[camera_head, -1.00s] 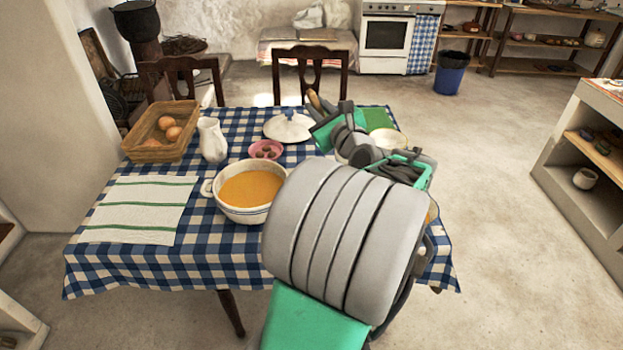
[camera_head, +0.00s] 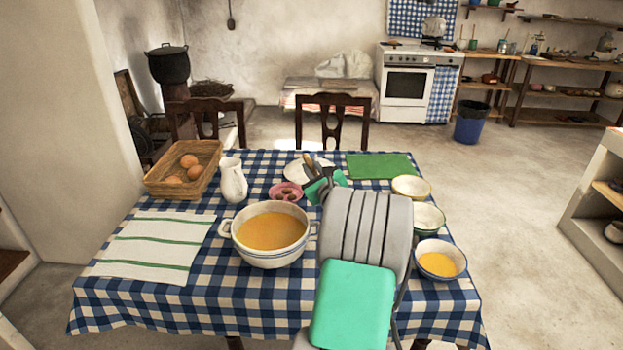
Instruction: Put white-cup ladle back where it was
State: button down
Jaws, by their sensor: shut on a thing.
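My gripper (camera_head: 325,183) is over the far middle of the table, mostly hidden behind my own arm. A brown handle end (camera_head: 309,161) sticks up at it. I take this to be the white-cup ladle, held in the shut jaws; its cup is hidden. The two-handled white pot (camera_head: 270,258) of orange soup stands on the table, in front and to the left of my gripper. A dark long-handled utensil (camera_head: 231,15) hangs on the back wall, cut by the top edge.
The checked table (camera_head: 215,325) holds an egg basket (camera_head: 207,172), white jug (camera_head: 232,180), pink bowl (camera_head: 285,194), white lid (camera_head: 297,172), striped towel (camera_head: 150,247), green mat (camera_head: 380,166) and several bowls at right (camera_head: 440,260). Chairs (camera_head: 331,122) stand behind.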

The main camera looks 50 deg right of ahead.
jog(key=shift+f, duration=1.55)
jog(key=shift+f, duration=0.2)
jog(key=c, duration=1.3)
grip_release()
jog(key=shift+c, duration=0.2)
jog(key=shift+r, duration=0.25)
jog(key=b+v, duration=0.1)
jog(key=v, duration=1.1)
